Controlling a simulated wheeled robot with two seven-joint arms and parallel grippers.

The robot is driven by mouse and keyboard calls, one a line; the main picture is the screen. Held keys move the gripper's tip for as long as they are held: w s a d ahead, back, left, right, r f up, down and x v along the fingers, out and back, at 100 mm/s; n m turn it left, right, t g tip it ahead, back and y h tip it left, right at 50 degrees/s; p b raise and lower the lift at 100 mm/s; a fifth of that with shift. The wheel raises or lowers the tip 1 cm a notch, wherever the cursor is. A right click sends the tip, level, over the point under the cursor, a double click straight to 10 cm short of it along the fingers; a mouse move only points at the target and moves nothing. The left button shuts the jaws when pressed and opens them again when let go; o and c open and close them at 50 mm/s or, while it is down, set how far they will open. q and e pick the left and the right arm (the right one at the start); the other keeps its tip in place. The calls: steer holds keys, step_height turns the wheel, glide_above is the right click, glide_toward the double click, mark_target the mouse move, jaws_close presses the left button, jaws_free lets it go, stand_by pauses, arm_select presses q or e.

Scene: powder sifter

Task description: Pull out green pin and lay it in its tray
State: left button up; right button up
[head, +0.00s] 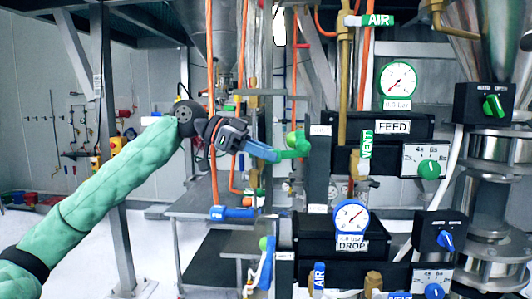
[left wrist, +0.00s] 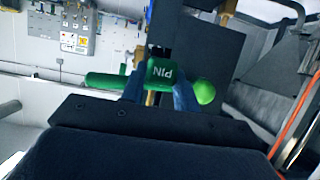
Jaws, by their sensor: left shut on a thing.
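The green pin (head: 291,147) shows in the head view at the left edge of the dark upright beside the FEED panel. In the left wrist view its block (left wrist: 165,73) reads PIN, with a green bar to its left and a lighter green ball to its right. My left gripper (head: 276,154) is shut on the pin; its blue fingers (left wrist: 160,92) stand on both sides of the block. I cannot tell whether the pin is still seated in its hole. I cannot make out the pin's tray for sure. My right gripper is not in view.
A grey table (head: 190,207) stands below my left arm, with a blue part (head: 232,212) near its edge. The FEED box (head: 385,127) and DROP box (head: 330,245) stand to the right. Orange hoses (head: 211,60) hang behind my gripper. A blue-handled part (head: 265,265) sits lower down.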

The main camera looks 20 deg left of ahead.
arm_select(q)
steer(key=shift+s+a, duration=0.2)
steer(key=shift+a, duration=0.55)
steer(key=shift+s+a+b, duration=0.2)
steer(key=shift+a+b, duration=0.15)
steer(key=shift+a, duration=0.4)
steer(key=shift+s+a+b, duration=0.25)
steer(key=shift+a+b, duration=0.1)
steer(key=shift+a, duration=0.35)
steer(key=shift+s+a+b, duration=0.2)
steer(key=shift+a+b, duration=0.15)
steer(key=shift+a, duration=0.4)
stand_by(0.5)
steer(key=a+b, duration=0.1)
steer(key=a, duration=0.1)
steer(key=s+a+b, duration=0.1)
steer(key=a, duration=0.2)
steer(key=shift+s+a+f, duration=0.15)
steer(key=shift+s, duration=0.05)
stand_by(0.6)
steer(key=shift+a, duration=0.15)
steer(key=s+a+b, duration=0.2)
steer(key=a, duration=0.4)
steer(key=shift+a+b, duration=0.4)
stand_by(0.8)
